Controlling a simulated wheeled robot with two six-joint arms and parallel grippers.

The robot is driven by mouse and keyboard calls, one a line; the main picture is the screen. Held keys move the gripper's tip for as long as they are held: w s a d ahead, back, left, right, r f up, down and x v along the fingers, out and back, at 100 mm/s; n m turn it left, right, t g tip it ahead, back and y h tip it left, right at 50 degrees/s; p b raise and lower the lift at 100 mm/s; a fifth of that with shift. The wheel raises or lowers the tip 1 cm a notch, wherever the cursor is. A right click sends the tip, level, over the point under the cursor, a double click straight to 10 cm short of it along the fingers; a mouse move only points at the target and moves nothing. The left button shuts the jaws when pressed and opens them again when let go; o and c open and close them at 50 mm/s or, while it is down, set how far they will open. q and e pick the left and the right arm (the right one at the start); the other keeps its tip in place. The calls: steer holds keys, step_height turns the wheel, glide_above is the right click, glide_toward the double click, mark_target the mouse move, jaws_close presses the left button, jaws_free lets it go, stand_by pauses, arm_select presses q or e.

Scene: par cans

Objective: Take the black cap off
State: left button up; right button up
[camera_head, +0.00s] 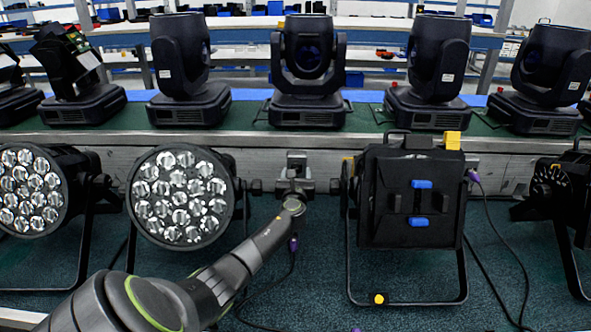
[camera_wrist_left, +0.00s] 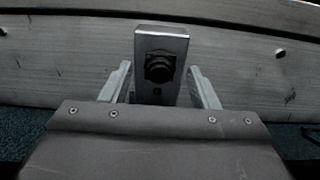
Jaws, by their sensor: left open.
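The black cap (camera_wrist_left: 159,67) sits on the front face of a small grey metal box (camera_wrist_left: 174,42) in the left wrist view. The box also shows in the head view, on the metal rail, at the end of my left arm (camera_head: 297,157). My left gripper (camera_wrist_left: 160,82) is open, with one finger on each side of the box and cap. I see no finger closed on the cap; whether either touches the box I cannot tell. In the head view my left gripper (camera_head: 294,185) hides the cap. My right gripper is not in view.
Par cans with round lens clusters (camera_head: 180,198) stand to the left. A black par can with blue handles (camera_head: 408,204) and a yellow block stands close on the right. Several moving-head lights (camera_head: 308,60) line the green bench above. Purple-plugged cables hang nearby.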

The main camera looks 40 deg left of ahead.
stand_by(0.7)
arm_select(q)
jaws_close()
stand_by(0.5)
steer(key=p+v, duration=0.4)
steer(key=v, duration=0.2)
stand_by(1.0)
steer(key=shift+w+a, duration=0.1)
